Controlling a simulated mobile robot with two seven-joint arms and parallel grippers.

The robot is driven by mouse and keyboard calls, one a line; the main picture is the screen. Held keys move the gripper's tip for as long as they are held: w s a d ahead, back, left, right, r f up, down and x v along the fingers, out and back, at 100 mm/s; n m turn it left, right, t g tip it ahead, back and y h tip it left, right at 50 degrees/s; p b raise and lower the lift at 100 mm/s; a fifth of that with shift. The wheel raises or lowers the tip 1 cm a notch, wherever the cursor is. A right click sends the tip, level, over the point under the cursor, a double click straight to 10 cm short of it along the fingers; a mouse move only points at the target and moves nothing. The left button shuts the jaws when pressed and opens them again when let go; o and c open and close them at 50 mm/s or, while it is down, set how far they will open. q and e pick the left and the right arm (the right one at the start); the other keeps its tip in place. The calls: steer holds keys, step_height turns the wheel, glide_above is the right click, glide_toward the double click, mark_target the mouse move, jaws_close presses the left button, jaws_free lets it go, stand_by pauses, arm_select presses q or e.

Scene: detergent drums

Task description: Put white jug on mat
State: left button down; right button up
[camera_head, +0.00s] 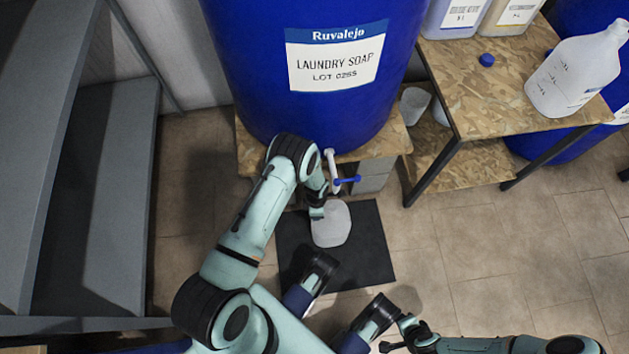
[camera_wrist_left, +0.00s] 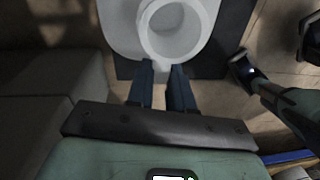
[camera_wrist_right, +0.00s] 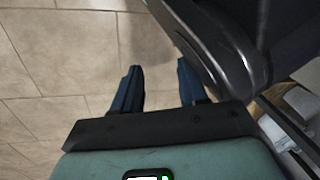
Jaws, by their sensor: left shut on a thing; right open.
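A white container (camera_head: 331,226) is over the dark mat (camera_head: 370,245), below the drum's tap. My left gripper (camera_head: 317,207) is shut on it. In the left wrist view, the fingers (camera_wrist_left: 162,72) meet the near edge of its round, ring-like opening (camera_wrist_left: 150,48). The mat shows behind it there (camera_wrist_left: 238,38). I cannot tell whether the container rests on the mat or hangs just above it. Another white jug (camera_head: 575,75) with a handle stands on the wooden table at right. My right gripper (camera_wrist_right: 158,88) is open and empty above the floor tiles.
A big blue Ruvalejo drum (camera_head: 300,110) stands on a wooden stand, its tap (camera_head: 340,178) close to my left gripper. Grey shelving (camera_head: 100,190) is at left. The wooden table (camera_head: 470,100) holds a blue cap (camera_head: 487,60) and containers. Floor right of the mat is clear.

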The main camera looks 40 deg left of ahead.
steer(key=shift+s+d, duration=0.1)
arm_select(q)
steer(key=c, duration=1)
jaws_free()
arm_select(e)
steer(key=shift+f, duration=0.1)
arm_select(q)
steer(key=r, duration=0.2)
steer(key=r+p, duration=0.1)
steer(key=r, duration=0.1)
steer(key=r+p, duration=0.1)
steer(key=r, duration=0.1)
steer(key=shift+w+a+r, duration=0.2)
steer(key=shift+w+r, duration=0.05)
steer(key=shift+r, duration=0.55)
arm_select(e)
steer(key=shift+t, duration=0.6)
steer(key=w+r, duration=0.1)
steer(key=r, duration=0.1)
steer(key=w+a+r, duration=0.1)
steer(key=w+r, duration=0.1)
steer(key=shift+w+r, duration=0.15)
